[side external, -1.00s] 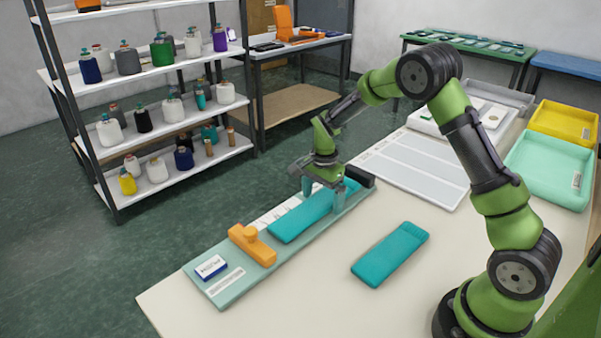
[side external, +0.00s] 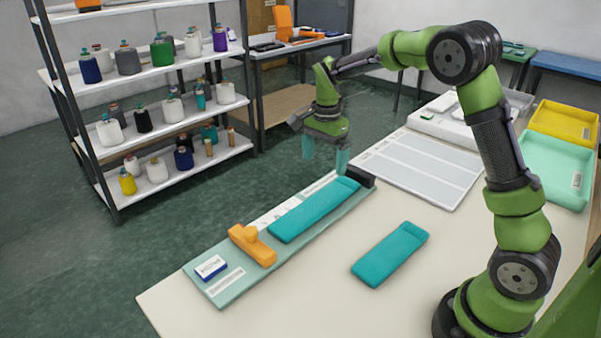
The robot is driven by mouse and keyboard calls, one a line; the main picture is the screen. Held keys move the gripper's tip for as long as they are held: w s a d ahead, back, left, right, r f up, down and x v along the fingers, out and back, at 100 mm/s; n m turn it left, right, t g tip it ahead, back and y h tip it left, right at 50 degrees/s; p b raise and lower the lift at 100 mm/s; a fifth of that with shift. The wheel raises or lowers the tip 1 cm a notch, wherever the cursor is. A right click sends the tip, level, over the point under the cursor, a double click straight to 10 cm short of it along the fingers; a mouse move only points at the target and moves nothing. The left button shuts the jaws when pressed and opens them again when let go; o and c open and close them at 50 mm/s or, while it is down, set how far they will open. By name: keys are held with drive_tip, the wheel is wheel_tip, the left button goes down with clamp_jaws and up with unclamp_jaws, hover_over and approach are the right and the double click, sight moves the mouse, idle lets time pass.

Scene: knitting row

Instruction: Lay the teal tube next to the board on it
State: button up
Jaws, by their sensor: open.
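A teal tube (side external: 390,254), flat with a folded-looking end, lies on the bare tabletop to the right of the board. The pale green board (side external: 285,238) runs diagonally along the table's far left edge. Another, longer teal piece (side external: 314,209) lies flat on the board, between an orange block with a knob (side external: 252,244) and a black block (side external: 359,175) at the board's far end. My gripper (side external: 325,160) is open and empty, in the air above the far end of the board, apart from the teal piece there.
A small white and blue box (side external: 211,267) sits at the board's near end. A pale segmented panel (side external: 419,168) lies behind on the table, with mint (side external: 551,166) and yellow (side external: 566,121) trays at right. The near tabletop is clear.

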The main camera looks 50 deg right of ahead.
drive_tip(key=s+a+r+n+t+y, duration=0.1)
drive_tip(key=s+a+r+n+t, duration=0.2)
drive_tip(key=s, duration=0.8)
drive_tip(key=s+a+r+n+t+y, duration=0.1)
drive_tip(key=s+a+r+n+t, duration=0.3)
drive_tip(key=s+a+r+n, duration=0.3)
drive_tip(key=s+a+n, duration=0.1)
drive_tip(key=s+n, duration=0.2)
drive_tip(key=n, duration=0.1)
drive_tip(key=shift+s+a+r, duration=0.2)
drive_tip(key=shift+s+a, duration=0.05)
drive_tip(key=shift+s, duration=0.15)
